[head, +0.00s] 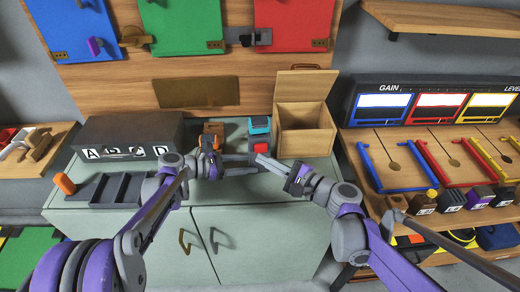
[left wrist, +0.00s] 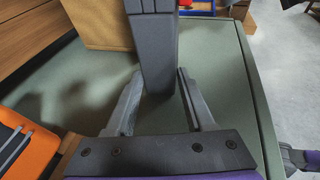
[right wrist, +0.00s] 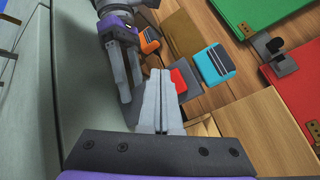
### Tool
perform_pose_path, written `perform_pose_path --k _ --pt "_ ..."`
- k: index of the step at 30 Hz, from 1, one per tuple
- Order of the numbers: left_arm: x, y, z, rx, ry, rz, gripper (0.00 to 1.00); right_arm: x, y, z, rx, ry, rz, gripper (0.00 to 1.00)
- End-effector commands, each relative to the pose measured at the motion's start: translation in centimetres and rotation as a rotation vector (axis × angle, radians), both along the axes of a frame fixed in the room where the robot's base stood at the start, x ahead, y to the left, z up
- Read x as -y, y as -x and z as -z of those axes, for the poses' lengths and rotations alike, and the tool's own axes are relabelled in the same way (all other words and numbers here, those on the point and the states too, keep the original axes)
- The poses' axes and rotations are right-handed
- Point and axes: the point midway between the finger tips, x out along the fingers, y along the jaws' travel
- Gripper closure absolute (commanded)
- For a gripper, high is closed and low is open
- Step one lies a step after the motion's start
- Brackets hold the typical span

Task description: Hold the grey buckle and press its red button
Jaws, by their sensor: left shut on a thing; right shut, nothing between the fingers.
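The grey buckle (head: 262,137) stands on the pale green cabinet top, with its red button (head: 262,147) facing me. My left gripper (head: 253,164) reaches in from the left and is shut on the buckle. In the left wrist view, the grey buckle body (left wrist: 158,45) rises between the two fingers (left wrist: 160,75). My right gripper (head: 257,158) is shut and empty, its tips close to the button. In the right wrist view, the closed fingertips (right wrist: 160,74) are beside the red button (right wrist: 179,80); I cannot tell whether they touch it.
A teal block (head: 259,124) is behind the button. An open wooden box (head: 304,128) stands to the right. An orange-brown piece (head: 212,130) is behind my left gripper. A dark lettered box (head: 125,140) and grey tray (head: 110,190) lie left. The front cabinet top is clear.

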Motion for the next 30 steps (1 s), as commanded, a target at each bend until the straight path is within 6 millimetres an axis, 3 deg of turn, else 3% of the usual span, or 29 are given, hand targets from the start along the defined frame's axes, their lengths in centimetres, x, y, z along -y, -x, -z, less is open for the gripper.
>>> perform_pose_path --k 30 --pt "0.0 0.0 0.0 0.000 0.000 0.000 0.78 0.0 -1.1 0.0 0.000 0.000 0.000 1.00"
